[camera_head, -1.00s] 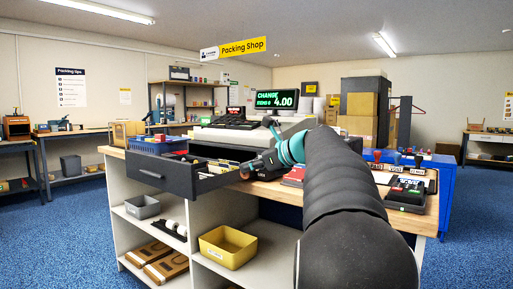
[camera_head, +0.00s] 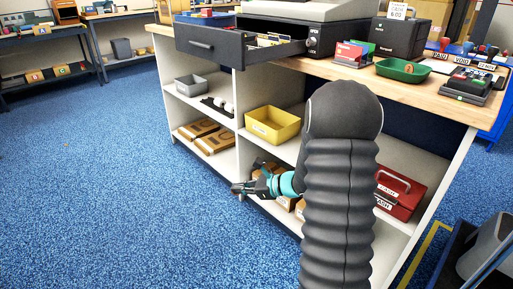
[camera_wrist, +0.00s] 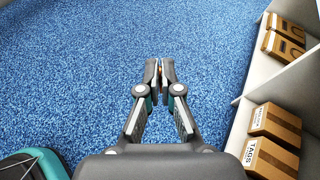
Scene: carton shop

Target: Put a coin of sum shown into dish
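The green dish (camera_head: 403,71) stands on the counter at the upper right, with a small round brown-orange thing, apparently a coin (camera_head: 409,69), in it. My gripper (camera_head: 236,188) hangs low in front of the shelves, well below and left of the dish. In the wrist view my gripper (camera_wrist: 160,70) points over the blue floor, its fingertips nearly together on a thin orange-brown sliver (camera_wrist: 160,71), apparently a coin seen edge-on. The open drawer (camera_head: 213,45) holds compartments whose contents are too small to read.
The counter (camera_head: 440,92) carries a card holder (camera_head: 353,53), a black box (camera_head: 399,38) and a stamp pad (camera_head: 468,84). The shelves below hold a yellow bin (camera_head: 272,125), a grey bin (camera_head: 191,85) and a red cash box (camera_head: 399,195). Open floor lies left.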

